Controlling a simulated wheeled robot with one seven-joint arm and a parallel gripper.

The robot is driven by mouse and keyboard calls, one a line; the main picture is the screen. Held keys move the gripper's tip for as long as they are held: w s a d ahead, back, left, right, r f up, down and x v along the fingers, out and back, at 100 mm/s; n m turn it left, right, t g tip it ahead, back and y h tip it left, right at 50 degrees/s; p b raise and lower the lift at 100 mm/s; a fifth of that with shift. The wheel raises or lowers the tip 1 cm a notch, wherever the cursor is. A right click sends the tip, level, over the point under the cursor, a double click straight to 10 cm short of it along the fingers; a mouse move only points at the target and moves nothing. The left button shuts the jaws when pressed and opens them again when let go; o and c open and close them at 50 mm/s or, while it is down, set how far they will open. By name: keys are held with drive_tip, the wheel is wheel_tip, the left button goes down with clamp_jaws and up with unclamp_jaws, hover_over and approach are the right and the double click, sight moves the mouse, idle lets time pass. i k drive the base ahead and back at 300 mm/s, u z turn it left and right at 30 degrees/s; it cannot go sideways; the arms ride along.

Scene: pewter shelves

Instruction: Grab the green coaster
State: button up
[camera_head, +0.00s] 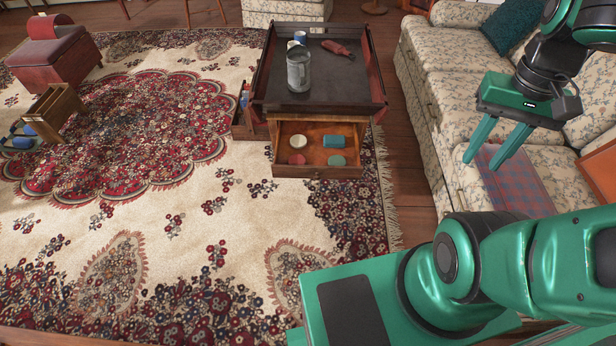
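The green coaster (337,160) is a small round disc lying flat in the open wooden drawer (318,172), at its front right. The drawer is pulled out under a dark-topped table (340,90). My gripper (482,163) hangs at the right, in front of the sofa, well to the right of the drawer. Its two fingers are apart with nothing between them. Nothing hides the coaster.
The drawer also holds a red disc (297,159), a cream disc (298,141) and a teal block (333,141). The sofa (445,95) bounds the right; open carpet (200,240) lies left.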

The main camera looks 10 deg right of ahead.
sight(334, 160)
drive_tip(key=u, duration=0.1)
drive_tip(key=i, duration=1)
drive_tip(key=z, duration=0.05)
